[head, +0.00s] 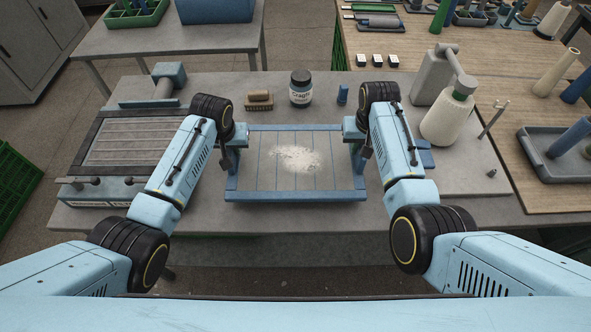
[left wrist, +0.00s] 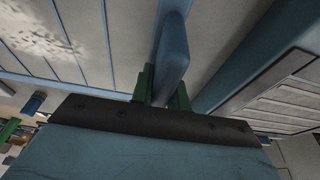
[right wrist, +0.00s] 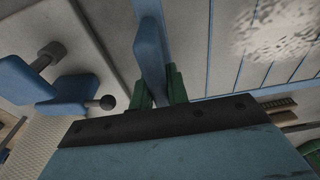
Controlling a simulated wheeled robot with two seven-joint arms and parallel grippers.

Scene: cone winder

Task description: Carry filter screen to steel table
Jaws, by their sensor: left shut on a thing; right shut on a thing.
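The filter screen (head: 296,196) is a blue-framed panel with grey slats and a patch of white fluff in the middle. It is level over the front of a grey table (head: 420,207); whether it touches the top I cannot tell. My left gripper (head: 232,148) is shut on its left blue handle, which shows between green fingers in the left wrist view (left wrist: 172,45). My right gripper (head: 359,142) is shut on the right handle, seen in the right wrist view (right wrist: 149,45). The arms hide parts of both side edges.
A white cone (head: 447,120) stands right. Another grey table (head: 165,42) is at back left.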

